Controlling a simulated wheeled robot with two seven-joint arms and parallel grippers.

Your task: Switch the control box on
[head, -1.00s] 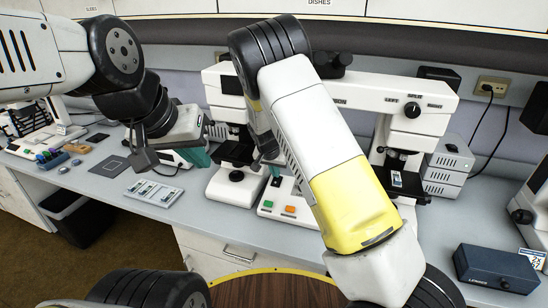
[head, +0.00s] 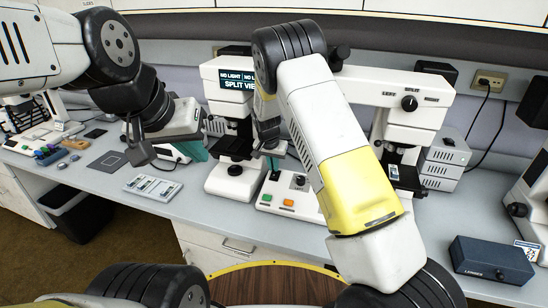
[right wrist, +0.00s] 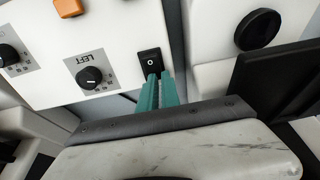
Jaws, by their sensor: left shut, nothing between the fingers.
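The control box (head: 273,209) is white, with a green button, an orange button and a black knob. It stands on the bench between the microscope's two stands. In the right wrist view its face (right wrist: 115,45) shows the LEFT knob and a black rocker switch (right wrist: 149,60) with a white round mark. My right gripper (right wrist: 161,75) is shut and empty, its teal fingertips at the rocker's near edge; contact is unclear. It also shows in the head view (head: 274,168). My left gripper (head: 197,154) is shut and empty above the bench. The microscope's screen (head: 236,81) is lit with "NO LIGHT" text, partly hidden by my right arm.
A slide tray (head: 152,187) lies on the bench left of the microscope. A dark blue box (head: 493,263) is at the right. My right arm covers part of the control box and microscope.

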